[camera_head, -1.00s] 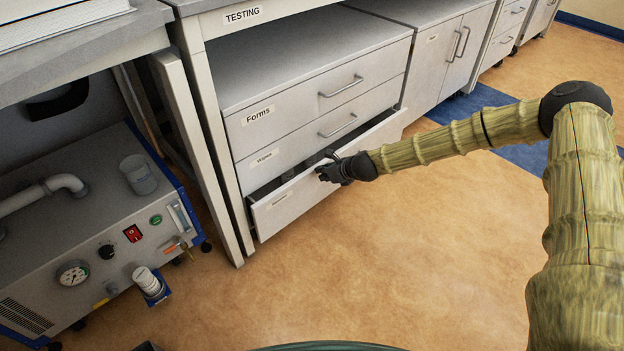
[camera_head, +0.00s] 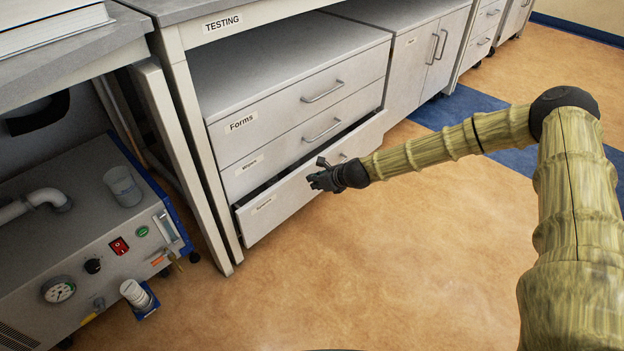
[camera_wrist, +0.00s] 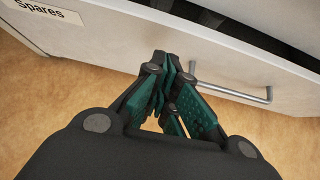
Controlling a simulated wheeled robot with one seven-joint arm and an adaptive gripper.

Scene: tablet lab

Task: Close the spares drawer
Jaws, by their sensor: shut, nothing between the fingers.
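The spares drawer (camera_head: 283,204) is the bottom drawer of the grey cabinet under the testing bench. It stands partly open, with a dark gap showing along its top edge. In the wrist view its front (camera_wrist: 110,47) carries a "Spares" label (camera_wrist: 47,14) and a bar handle (camera_wrist: 235,94). My gripper (camera_head: 318,179) is at the drawer front, near its middle. In the wrist view my gripper (camera_wrist: 165,75) is shut and empty, its fingertips close to the front panel left of the handle; I cannot tell whether they touch.
The forms drawer (camera_head: 290,103) and a middle drawer (camera_head: 300,140) above are closed. A machine with a gauge (camera_head: 100,240) stands at the left under another bench. A two-door cabinet (camera_head: 428,60) stands to the right. The floor (camera_head: 370,270) before the drawer is clear.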

